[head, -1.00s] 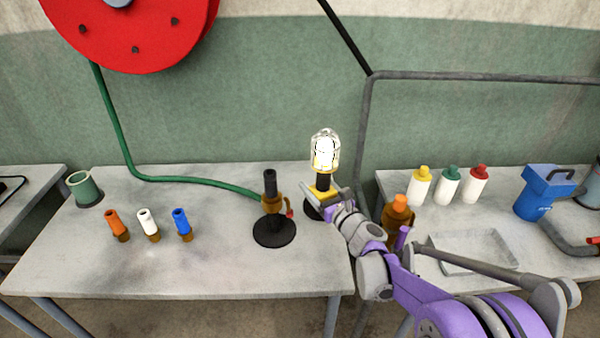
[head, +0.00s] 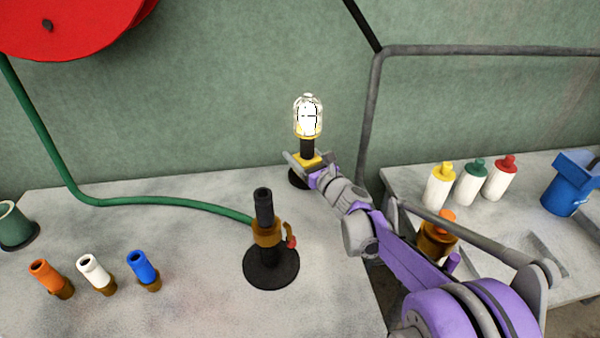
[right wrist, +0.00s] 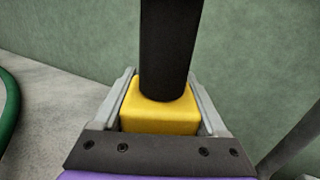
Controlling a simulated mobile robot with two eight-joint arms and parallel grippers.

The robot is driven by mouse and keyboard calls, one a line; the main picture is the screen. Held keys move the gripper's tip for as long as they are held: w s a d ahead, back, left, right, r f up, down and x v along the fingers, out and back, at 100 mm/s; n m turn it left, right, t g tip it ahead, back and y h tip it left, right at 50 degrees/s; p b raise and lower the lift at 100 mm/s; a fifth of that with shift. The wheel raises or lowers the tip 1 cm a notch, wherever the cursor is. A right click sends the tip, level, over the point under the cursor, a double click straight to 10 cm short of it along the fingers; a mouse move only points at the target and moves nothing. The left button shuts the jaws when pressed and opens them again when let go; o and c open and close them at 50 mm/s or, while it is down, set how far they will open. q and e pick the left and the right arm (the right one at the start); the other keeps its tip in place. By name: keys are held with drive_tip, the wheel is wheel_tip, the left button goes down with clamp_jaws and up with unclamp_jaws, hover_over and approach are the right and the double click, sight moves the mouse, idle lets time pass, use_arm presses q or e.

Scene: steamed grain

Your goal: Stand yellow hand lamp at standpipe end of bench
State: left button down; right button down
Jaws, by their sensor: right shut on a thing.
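The yellow hand lamp (head: 308,118) has a lit clear dome, a black neck and a yellow block, with a black foot below. It is upright at the back right of the left bench (head: 200,290). My right gripper (head: 304,162) is shut on the yellow block. In the right wrist view the gripper (right wrist: 160,105) has a finger on each side of the lamp's yellow block (right wrist: 160,122). I cannot tell whether the foot touches the bench. The black standpipe (head: 265,208), with a brass collar and red tap, stands on a round base at front left of the lamp. My left gripper is out of view.
A green hose (head: 150,200) runs along the back to the standpipe. Orange, white and blue nozzles (head: 95,270) stand at left. A second bench (head: 400,180) at right holds several bottles and a blue container (head: 570,185). A gap separates the benches.

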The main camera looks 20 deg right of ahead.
drive_tip(key=shift+w+f+b, duration=0.1)
drive_tip(key=shift+f+b, duration=0.5)
drive_tip(key=shift+f, duration=1.7)
unclamp_jaws()
drive_tip(key=shift+f, duration=0.15)
drive_tip(key=shift+s+r, duration=0.2)
drive_tip(key=shift+s, duration=0.1)
drive_tip(key=s, duration=0.3)
drive_tip(key=s+d+p, duration=0.1)
drive_tip(key=s, duration=0.7)
drive_tip(key=shift+s+d+p, duration=0.2)
drive_tip(key=shift+d+p, duration=0.1)
drive_tip(key=shift+p, duration=0.05)
